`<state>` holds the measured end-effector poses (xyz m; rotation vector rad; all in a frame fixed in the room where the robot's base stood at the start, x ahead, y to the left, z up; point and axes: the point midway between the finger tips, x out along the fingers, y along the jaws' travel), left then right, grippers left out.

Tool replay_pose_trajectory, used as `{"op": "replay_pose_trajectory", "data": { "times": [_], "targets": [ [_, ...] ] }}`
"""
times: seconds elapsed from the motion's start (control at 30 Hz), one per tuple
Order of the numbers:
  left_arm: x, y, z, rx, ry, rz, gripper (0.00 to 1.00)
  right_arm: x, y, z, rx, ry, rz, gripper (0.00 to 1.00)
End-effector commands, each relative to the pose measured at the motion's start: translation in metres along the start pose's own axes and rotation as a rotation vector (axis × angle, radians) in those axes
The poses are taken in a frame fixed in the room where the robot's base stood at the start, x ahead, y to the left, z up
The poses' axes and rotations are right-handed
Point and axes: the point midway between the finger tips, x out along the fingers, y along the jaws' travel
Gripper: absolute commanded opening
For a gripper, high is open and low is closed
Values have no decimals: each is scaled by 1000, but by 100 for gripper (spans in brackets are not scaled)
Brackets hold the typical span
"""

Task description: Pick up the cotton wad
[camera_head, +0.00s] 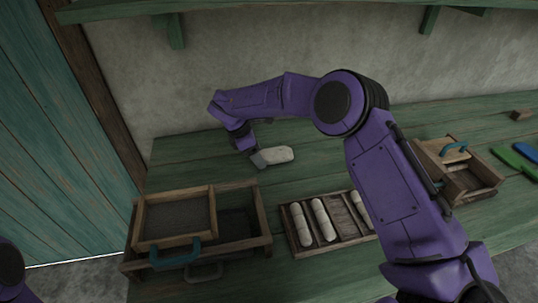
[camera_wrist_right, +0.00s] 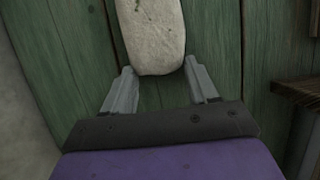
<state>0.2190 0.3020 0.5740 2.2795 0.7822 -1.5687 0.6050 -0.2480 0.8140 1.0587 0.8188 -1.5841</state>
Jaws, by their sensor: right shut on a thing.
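The cotton wad (camera_head: 279,154) is a pale, off-white, rounded oblong near the back of the green table. My right gripper (camera_head: 259,158) reaches it from the left, at its near-left end. In the right wrist view the wad (camera_wrist_right: 154,36) has its near end between the two grey fingers of the gripper (camera_wrist_right: 160,74), which is shut on it. I cannot tell whether the wad touches the table or is slightly above it. My left gripper is out of view.
A wooden tray (camera_head: 297,242) with slots holds several similar pale rolls. A wooden box with a drawer-like tray (camera_head: 140,222) and teal handle (camera_head: 175,257) stands at the front left. Another wooden box (camera_head: 487,172) stands at the right, near green and blue items (camera_head: 514,158). A shelf (camera_head: 130,9) hangs above.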

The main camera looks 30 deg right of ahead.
Motion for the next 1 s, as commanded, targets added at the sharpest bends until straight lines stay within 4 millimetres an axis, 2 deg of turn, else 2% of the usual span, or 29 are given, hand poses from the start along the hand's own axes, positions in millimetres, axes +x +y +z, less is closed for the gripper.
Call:
{"op": "replay_pose_trajectory", "data": {
  "times": [0.17, 0.3, 0.37, 0.5, 0.7, 0.83, 1.0],
  "targets": [
    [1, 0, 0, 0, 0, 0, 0, -10, 1, 4, 2, 0, 2, 30],
    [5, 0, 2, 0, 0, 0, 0, -33, -3, 14, 2, 3, 2, 30],
    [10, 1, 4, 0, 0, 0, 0, -46, -16, 19, -1, 3, 4, 30],
    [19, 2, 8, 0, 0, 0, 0, -83, -51, 35, 0, 3, 5, 30],
    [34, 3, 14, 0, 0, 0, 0, -104, -108, 44, -2, 2, 3, 30],
    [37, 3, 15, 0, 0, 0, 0, -114, -129, 49, -1, 1, 2, 30],
    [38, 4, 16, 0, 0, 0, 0, -119, -140, 51, 0, 0, 0, 30]
  ]
}}
